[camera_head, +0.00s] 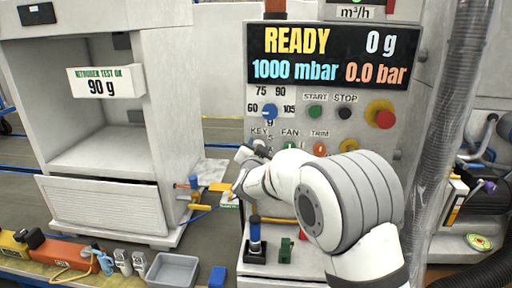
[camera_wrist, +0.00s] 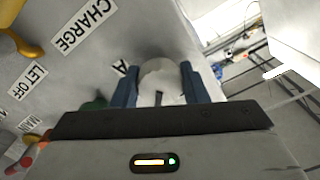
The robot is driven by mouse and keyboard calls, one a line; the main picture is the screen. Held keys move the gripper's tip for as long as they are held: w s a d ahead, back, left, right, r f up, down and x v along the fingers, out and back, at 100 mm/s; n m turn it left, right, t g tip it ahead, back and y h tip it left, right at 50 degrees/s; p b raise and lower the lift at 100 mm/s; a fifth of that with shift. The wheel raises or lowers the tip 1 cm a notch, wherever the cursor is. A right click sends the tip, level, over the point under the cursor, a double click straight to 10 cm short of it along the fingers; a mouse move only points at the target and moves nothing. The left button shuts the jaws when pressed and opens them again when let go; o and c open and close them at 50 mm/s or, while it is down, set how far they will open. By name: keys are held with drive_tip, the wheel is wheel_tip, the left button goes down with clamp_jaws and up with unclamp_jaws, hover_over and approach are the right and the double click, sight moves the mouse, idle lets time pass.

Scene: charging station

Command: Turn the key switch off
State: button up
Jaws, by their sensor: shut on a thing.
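The KEY label (camera_head: 259,132) is on the pale control panel, left of the FAN label. My gripper (camera_head: 256,152) is at the panel just below that label and covers most of the key switch there. In the wrist view, the two blue fingers of my gripper (camera_wrist: 160,82) are shut on either side of a pale, rounded piece, the key switch (camera_wrist: 158,72). A dark slot or edge shows at its near side. Which way the switch is turned cannot be told.
The display (camera_head: 328,56) reads READY, 0 g, 1000 mbar and 0.0 bar. A green FAN button (camera_head: 290,146), a red TRIM switch (camera_head: 320,149) and a red-and-yellow stop button (camera_head: 381,114) are close to my arm. An open cabinet (camera_head: 100,150) stands at left.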

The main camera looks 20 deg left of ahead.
drive_tip(key=n+p, duration=0.1)
drive_tip(key=n, duration=0.3)
drive_tip(key=shift+r+p, duration=0.2)
drive_tip(key=shift+p, duration=0.1)
drive_tip(key=shift+n+p, duration=0.6)
drive_tip(key=shift+n, duration=1.5)
drive_tip(key=o, duration=1)
drive_tip(key=shift+f, duration=0.1)
drive_tip(key=shift+c, duration=0.2)
drive_tip(key=b+v, duration=0.1)
drive_tip(key=v, duration=0.6)
drive_tip(key=shift+s+d, duration=0.15)
drive_tip(key=shift+s, duration=0.25)
